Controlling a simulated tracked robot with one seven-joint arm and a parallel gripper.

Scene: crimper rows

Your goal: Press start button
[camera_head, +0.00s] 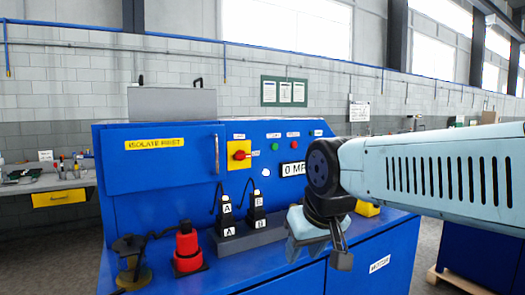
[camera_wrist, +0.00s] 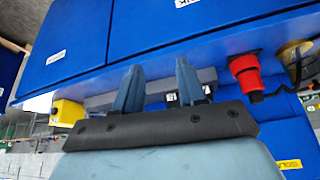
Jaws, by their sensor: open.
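A small round green button (camera_head: 275,147) sits on the upright blue panel of the machine in the head view, with a small red button (camera_head: 293,146) to its right. Small labels above them are too small to read. My gripper (camera_head: 318,250) is in front of the panel, below and to the right of the buttons, over the machine's worktop. It touches neither button. In the wrist view my gripper (camera_wrist: 158,66) shows two separate fingers with nothing between them. The buttons are not visible in the wrist view.
A red knob on a yellow plate (camera_head: 239,154) is left of the buttons. A display (camera_head: 292,170) sits below them. Black blocks marked A and B (camera_head: 226,212), a red cylinder (camera_head: 187,248) and a yellow item (camera_head: 366,209) stand on the worktop; the yellow item also shows in the wrist view (camera_wrist: 66,111).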

